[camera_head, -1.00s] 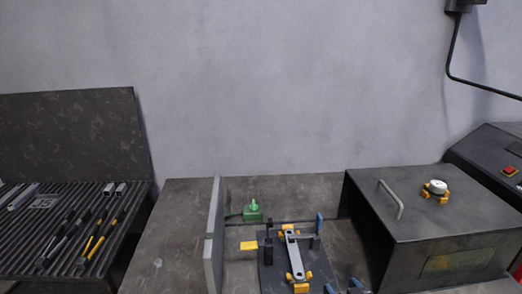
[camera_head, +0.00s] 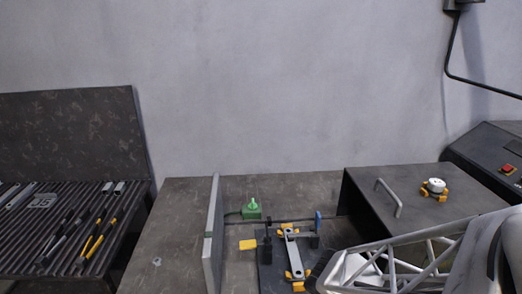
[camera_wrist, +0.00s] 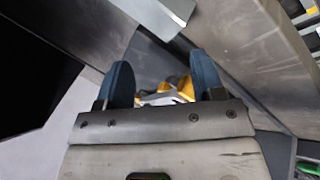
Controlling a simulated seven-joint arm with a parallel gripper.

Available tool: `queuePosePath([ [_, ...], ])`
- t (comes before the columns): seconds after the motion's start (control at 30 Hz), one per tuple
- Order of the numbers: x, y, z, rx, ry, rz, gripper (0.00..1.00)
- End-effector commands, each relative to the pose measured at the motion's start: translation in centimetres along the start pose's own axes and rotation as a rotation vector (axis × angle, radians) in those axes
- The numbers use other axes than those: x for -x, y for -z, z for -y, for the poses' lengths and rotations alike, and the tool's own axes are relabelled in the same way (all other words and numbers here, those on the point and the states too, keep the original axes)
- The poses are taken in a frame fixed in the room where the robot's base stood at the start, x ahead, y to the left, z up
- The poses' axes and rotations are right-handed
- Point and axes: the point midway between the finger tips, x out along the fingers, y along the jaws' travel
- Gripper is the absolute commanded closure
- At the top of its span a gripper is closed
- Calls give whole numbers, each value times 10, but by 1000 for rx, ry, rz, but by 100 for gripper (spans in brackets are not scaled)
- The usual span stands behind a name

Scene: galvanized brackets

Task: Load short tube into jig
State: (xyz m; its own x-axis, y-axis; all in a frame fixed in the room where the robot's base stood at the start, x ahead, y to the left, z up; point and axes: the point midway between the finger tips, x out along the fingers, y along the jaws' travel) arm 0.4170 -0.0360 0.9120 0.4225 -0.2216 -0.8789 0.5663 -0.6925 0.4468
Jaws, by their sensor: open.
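Two short grey tubes (camera_head: 113,187) lie side by side at the back right of the ribbed rack (camera_head: 62,235) in the head view. The jig (camera_head: 268,275) is a dark plate in the middle of the bench, with yellow clamps and a blue-tipped post (camera_head: 318,220). A long grey bar (camera_head: 292,258) lies along it. In the wrist view my gripper (camera_wrist: 163,82) has its two blue fingers spread apart with nothing held. A yellow and pale item (camera_wrist: 176,90) shows beyond them; I cannot tell what it is. The fingertips are not clear in the head view.
An upright grey panel (camera_head: 214,235) stands left of the jig, with a green device (camera_head: 252,209) behind. Dark and yellow-handled tools (camera_head: 97,240) lie on the rack. Bench left of the panel is mostly clear.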

Motion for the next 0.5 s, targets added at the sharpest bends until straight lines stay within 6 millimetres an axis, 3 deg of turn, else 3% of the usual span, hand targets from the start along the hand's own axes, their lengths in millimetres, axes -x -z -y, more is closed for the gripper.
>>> queuePosePath([
  [0.23,9,1,-3,179,-16,204,38],
  [0.5,6,-5,8,409,-9,435,38],
])
